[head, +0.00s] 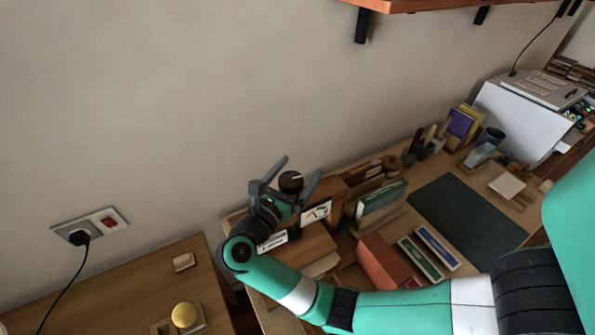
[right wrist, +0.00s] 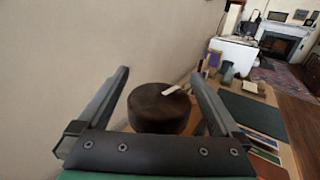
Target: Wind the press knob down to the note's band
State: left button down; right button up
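The press knob (head: 291,181) is a dark round knob with a pale pointer mark on top. It also shows in the right wrist view (right wrist: 158,112), where the mark points to the upper right. My right gripper (head: 301,165) is open, with one finger on each side of the knob. In the right wrist view, gaps show between the knob and both fingers of the gripper (right wrist: 160,75). The note (head: 316,213) is a small white card with a coloured dial drawing, standing just right of the knob; its details are too small to read. My left gripper is out of view.
Wooden press parts (head: 308,245) lie beneath my right wrist. The wall (head: 180,110) is close behind. A yellow knob (head: 184,314) sits on the left desk.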

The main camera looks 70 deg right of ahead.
aim_at(284, 189)
jog(key=a, duration=0.3)
jog(key=w+a, duration=0.1)
jog(key=a, duration=0.3)
jog(key=w+a, duration=0.1)
jog(key=a, duration=0.3)
jog(key=shift+a, duration=0.25)
